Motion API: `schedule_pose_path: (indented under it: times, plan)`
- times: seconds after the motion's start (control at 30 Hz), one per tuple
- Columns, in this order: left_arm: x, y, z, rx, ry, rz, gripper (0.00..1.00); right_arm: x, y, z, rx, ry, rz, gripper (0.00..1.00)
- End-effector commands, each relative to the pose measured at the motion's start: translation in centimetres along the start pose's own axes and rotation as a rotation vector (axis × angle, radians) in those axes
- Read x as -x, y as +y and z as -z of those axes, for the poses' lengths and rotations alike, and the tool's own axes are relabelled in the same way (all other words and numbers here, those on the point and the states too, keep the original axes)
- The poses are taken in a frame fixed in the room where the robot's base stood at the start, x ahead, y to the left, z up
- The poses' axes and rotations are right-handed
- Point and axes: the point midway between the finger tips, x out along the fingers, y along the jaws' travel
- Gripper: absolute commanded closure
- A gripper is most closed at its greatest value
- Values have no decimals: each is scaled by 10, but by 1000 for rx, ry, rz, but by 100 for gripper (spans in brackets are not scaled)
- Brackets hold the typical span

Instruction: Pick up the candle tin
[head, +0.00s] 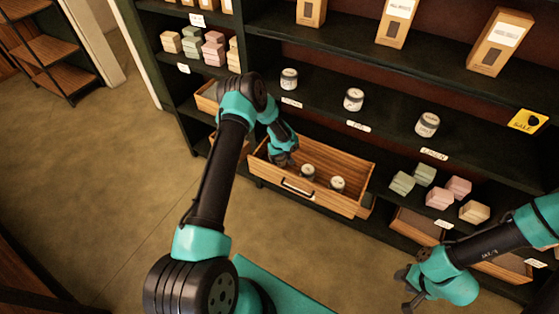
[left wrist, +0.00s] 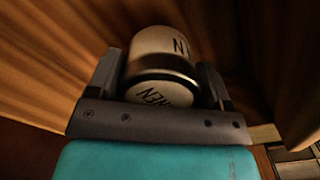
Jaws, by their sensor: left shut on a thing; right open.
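A candle tin (left wrist: 162,60) with a pale label and dark lettering on its lid sits between the two fingers of my left gripper (head: 284,160) in the left wrist view. The gripper is shut on it, inside the open wooden drawer (head: 330,200). In the head view the gripper hides the held tin. Two other tins stand in the drawer to the right of the gripper, a nearer-left one (head: 308,173) and a right one (head: 337,184). My right gripper (head: 407,288) is open and empty, low at the right, away from the drawer.
Three more tins stand spaced along the dark shelf (head: 320,100) above the drawer, one in the middle (head: 354,99). Small coloured boxes (head: 440,196) sit on the lower shelf at right. The drawer walls surround my left gripper closely. Open floor (head: 120,200) lies at left.

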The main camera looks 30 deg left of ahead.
Motion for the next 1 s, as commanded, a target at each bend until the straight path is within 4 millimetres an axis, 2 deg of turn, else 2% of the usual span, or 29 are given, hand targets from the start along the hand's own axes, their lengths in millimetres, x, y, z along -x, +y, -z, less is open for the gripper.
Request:
schedule_pose_path:
  times: [0.4, 0.6, 0.8, 1.0]
  plan:
    - [97, 1, 0, 0, 3, -2, 55, 0, 0, 0, 0, 0, 0, 57]
    - [137, 0, 0, 0, 1, -1, 55, 0, 0, 0, 0, 0, 0, 57]
    - [157, 0, 0, 0, 0, 0, 55, 0, 0, 0, 0, 0, 0, 57]
    - [160, 0, 0, -1, -1, 1, 55, 0, 0, 0, 0, 0, 0, 57]
